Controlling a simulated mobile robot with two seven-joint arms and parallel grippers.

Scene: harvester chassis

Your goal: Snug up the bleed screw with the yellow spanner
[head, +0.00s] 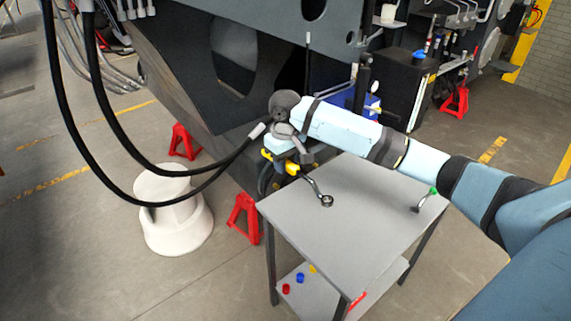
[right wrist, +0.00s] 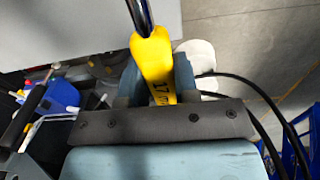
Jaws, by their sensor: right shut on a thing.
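I cannot make out the bleed screw. My left gripper is not in view.
The grey table (head: 350,235) carries a green-tipped tool (head: 433,191) at its right. Red, blue and yellow small pieces lie on its lower shelf. Black hoses (head: 120,185) hang at the left, by a white step stool (head: 175,225). Red stands (head: 243,217) are near the dark chassis.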

